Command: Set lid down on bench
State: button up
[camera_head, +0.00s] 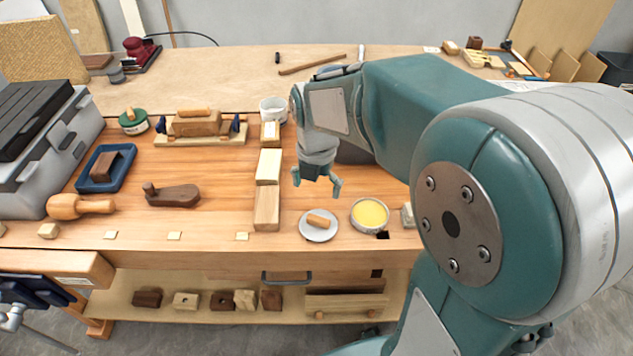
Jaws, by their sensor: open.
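A pale round lid (311,231) with a wooden bar handle (319,221) lies on the bench (210,218) near its front edge. An open round tin (369,228) with yellow contents stands just right of the lid, close beside it. My gripper (318,184) is open and empty, pointing down above the bench, behind and slightly above the lid in the picture. It is apart from both the lid and the tin. My arm hides part of the bench on the right.
Wooden blocks (267,205) lie in a row left of the lid. A wooden plane (172,195), a blue tray (119,184) and a mallet (82,206) lie farther left. A white pot (273,108) stands behind. Bare bench lies between the plane and blocks.

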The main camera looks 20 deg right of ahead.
jog(key=s+r+m+t, duration=0.2)
jog(key=s+r+m, duration=0.2)
jog(key=m, duration=1)
jog(key=s+r+m+t, duration=0.3)
jog(key=s+m, duration=0.7)
jog(key=m, duration=0.4)
jog(key=shift+r+t, duration=0.3)
jog(key=shift+r, duration=0.4)
jog(key=shift+s, duration=0.1)
